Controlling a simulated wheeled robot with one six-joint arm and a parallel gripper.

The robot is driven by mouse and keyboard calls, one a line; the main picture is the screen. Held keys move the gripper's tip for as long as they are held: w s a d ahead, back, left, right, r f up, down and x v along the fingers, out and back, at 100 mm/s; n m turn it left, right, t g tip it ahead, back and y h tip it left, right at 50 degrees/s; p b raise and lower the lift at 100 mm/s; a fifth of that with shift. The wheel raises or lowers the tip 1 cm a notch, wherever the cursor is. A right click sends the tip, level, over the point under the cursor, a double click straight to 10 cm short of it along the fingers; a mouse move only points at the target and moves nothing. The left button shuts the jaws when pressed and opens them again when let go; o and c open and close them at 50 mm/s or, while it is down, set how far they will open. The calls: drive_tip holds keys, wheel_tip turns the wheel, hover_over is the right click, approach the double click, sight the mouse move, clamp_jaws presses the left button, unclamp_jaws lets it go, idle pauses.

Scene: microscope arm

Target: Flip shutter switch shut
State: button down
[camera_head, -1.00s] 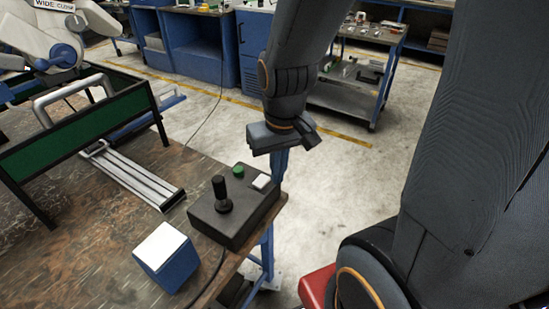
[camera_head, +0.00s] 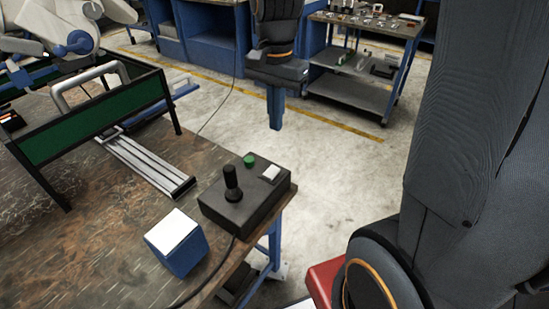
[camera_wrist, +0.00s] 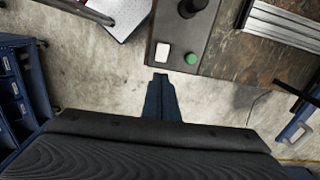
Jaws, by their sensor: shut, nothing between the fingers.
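My gripper (camera_head: 275,125) hangs shut and empty over open floor, beyond the table's right corner in the head view. A black control box (camera_head: 232,213) stands at that corner. It carries a black joystick (camera_head: 232,183), a green button (camera_head: 249,160) and a white square switch (camera_head: 271,173). The frames do not show which control is the shutter switch, or its set position. In the wrist view my blue fingers (camera_wrist: 161,80) are together, just short of the box edge near the white switch (camera_wrist: 163,52) and green button (camera_wrist: 192,58).
A blue box with a white top (camera_head: 178,243) stands left of the control box. A green-panelled frame (camera_head: 95,123) and metal rails (camera_head: 150,165) are farther left on the table (camera_head: 70,220). A tool cart (camera_head: 365,60) stands at the back right. The floor between is clear.

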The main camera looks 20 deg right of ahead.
drive_tip(key=shift+w+r+m, duration=0.15)
drive_tip(key=shift+r+m, duration=0.05)
drive_tip(key=shift+m, duration=0.1)
drive_tip(key=p, duration=0.3)
hover_over(275, 168)
wheel_tip(275, 168, down, 13)
drive_tip(key=shift+r, duration=0.2)
drive_tip(key=shift+f, duration=0.75)
